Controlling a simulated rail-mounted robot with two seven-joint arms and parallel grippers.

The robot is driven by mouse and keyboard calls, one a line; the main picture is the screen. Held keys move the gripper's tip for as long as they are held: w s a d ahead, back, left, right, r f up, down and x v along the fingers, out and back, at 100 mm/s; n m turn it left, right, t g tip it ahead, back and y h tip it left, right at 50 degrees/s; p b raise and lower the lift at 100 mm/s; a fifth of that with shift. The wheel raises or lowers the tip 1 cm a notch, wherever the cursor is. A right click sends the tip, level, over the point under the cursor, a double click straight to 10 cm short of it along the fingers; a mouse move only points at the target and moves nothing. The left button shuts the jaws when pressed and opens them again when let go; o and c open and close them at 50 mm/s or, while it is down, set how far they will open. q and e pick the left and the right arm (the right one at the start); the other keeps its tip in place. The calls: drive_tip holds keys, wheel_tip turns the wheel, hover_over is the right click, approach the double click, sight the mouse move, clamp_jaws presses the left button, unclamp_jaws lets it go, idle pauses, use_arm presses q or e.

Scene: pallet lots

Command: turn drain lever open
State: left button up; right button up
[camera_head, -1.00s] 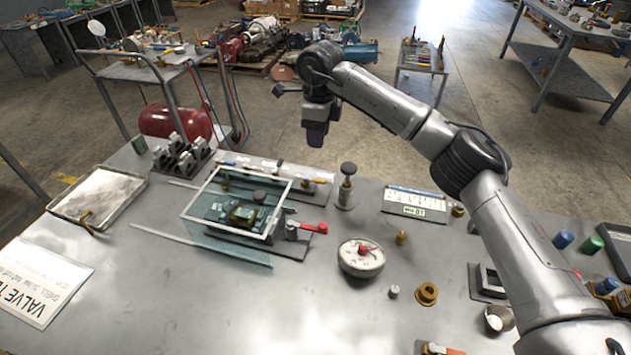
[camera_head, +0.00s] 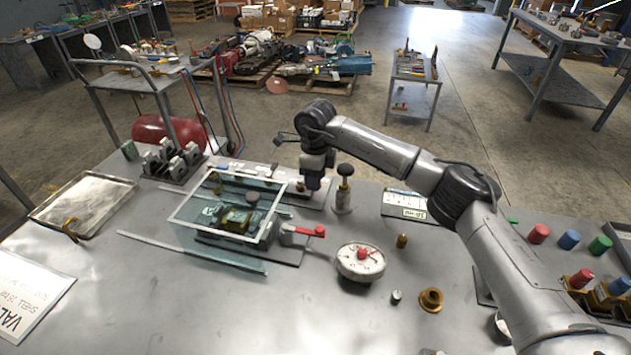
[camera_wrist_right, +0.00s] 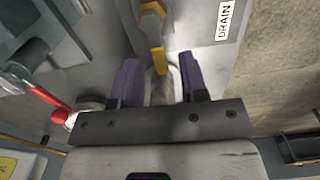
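In the right wrist view, a yellow drain lever (camera_wrist_right: 158,58) hangs from a brass-coloured fitting (camera_wrist_right: 152,12), beside a white DRAIN label (camera_wrist_right: 228,20). My right gripper (camera_wrist_right: 160,78) is open. Its two purple fingers stand on either side of the lever's lower end, with a visible gap on each side; the depth between them is hard to judge. In the head view my right gripper (camera_head: 313,181) points down at the plate behind the glass-sided tank (camera_head: 228,216), and hides the lever there. My left gripper is not in view.
A red-handled lever (camera_head: 305,231) sticks out at the tank's right side and also shows in the right wrist view (camera_wrist_right: 45,98). A dark-knobbed post (camera_head: 344,188) stands close right of my gripper.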

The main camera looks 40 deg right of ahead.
drive_tip(key=shift+f, duration=0.25)
clamp_jaws()
idle(0.3)
